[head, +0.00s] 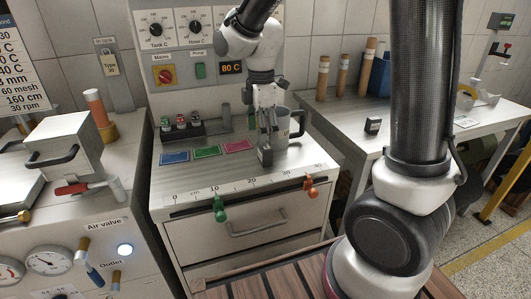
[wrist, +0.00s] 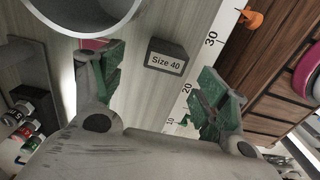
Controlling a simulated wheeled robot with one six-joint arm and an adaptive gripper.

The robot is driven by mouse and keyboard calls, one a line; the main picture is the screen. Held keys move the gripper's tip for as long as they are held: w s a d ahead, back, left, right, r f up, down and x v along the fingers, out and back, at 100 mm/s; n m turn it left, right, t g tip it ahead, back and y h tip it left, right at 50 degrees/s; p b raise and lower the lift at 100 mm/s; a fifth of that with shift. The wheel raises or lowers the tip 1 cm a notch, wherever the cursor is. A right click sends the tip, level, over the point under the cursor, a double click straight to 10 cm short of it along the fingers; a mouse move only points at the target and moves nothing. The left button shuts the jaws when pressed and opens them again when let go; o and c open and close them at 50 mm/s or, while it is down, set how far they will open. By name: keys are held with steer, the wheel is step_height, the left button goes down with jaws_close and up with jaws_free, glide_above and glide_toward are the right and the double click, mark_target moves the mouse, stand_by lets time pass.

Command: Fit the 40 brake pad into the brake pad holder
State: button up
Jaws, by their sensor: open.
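A small dark grey block labelled "Size 40" (wrist: 166,56), apparently the 40 brake pad, stands on the white counter. It also shows in the head view (head: 265,157), just below my gripper (head: 268,132). In the wrist view my gripper (wrist: 160,82) is open with green-padded fingers. The block is seen between and beyond the fingertips, and nothing is held. Whether a finger touches it, I cannot tell. I cannot identify the brake pad holder for certain in either view.
A metal mug (head: 289,126) stands close beside my gripper. A ruler with green (head: 219,207) and orange (head: 310,187) clamps runs along the front edge. Another dark block (head: 373,124) sits on the right table.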

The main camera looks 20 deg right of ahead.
mark_target(265, 154)
steer(key=f, duration=0.5)
steer(key=shift+s+d+f, duration=0.2)
steer(key=shift+s+d, duration=0.1)
steer(key=c, duration=1.3)
steer(key=shift+r, duration=0.15)
